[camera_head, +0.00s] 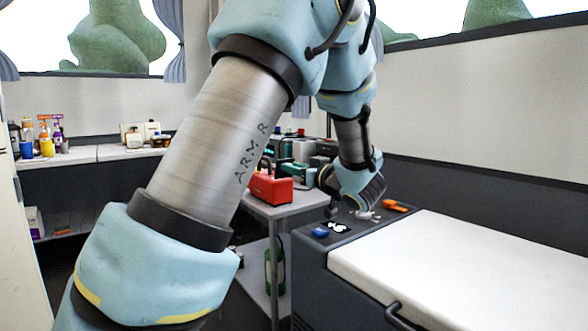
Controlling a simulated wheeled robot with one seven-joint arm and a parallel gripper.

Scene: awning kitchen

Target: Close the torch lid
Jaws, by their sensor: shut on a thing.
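My gripper (364,214) is low over the far left corner of the dark counter unit, at the end of my arm. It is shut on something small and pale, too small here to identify. An orange object (395,206) lies on the counter just right of the gripper. It may be the torch, but I cannot make out a lid. A blue object (320,232) and a small black-and-white object (338,227) lie to the left of the gripper. My wrist hides part of the area behind it.
A white padded top (460,270) covers much of the dark unit, with a black handle (399,317) in front. A red toolbox (270,188) stands on a grey table behind. Shelves with bottles (46,147) are at the left. My arm hides much of the middle.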

